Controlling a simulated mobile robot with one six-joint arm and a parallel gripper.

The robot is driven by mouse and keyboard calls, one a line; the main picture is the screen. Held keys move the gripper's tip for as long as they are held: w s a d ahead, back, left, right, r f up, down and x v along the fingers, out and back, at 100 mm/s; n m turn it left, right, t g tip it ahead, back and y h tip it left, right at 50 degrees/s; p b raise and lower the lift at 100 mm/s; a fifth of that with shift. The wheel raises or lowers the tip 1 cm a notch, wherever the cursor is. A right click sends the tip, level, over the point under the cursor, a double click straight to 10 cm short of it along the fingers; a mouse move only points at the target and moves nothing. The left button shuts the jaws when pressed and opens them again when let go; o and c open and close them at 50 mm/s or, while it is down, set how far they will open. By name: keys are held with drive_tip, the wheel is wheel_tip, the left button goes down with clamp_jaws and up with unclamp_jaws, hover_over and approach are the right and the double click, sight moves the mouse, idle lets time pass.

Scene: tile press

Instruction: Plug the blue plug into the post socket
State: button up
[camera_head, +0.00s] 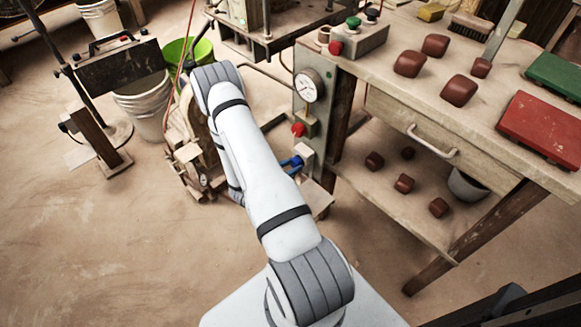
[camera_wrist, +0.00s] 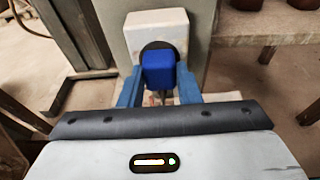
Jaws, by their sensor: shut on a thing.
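The blue plug (camera_wrist: 159,70) is held between the blue fingers of my gripper (camera_wrist: 158,84) in the wrist view. Straight beyond it is the post socket, a white box (camera_wrist: 156,24) with a dark round face. The plug covers most of that face. Whether its front end touches or enters the socket is hidden. In the head view the white socket box (camera_head: 304,152) is low on the post (camera_head: 312,108). Blue of the fingers or plug (camera_head: 291,162) shows just left of the box, and my arm hides the rest of my gripper.
A gauge (camera_head: 308,86) and a red knob (camera_head: 298,130) are on the post above the socket. A workbench (camera_head: 390,92) with a drawer and brown clay lumps stands to the right. White buckets (camera_head: 143,103) and a stand are at left. Floor at lower left is clear.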

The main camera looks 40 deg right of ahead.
drive_tip(key=o, duration=1.2)
drive_tip(key=shift+c, duration=0.2)
drive_tip(key=p+v, duration=0.1)
drive_tip(key=v, duration=0.6)
drive_tip(key=shift+a, duration=0.4)
drive_tip(key=shift+s+r, duration=0.1)
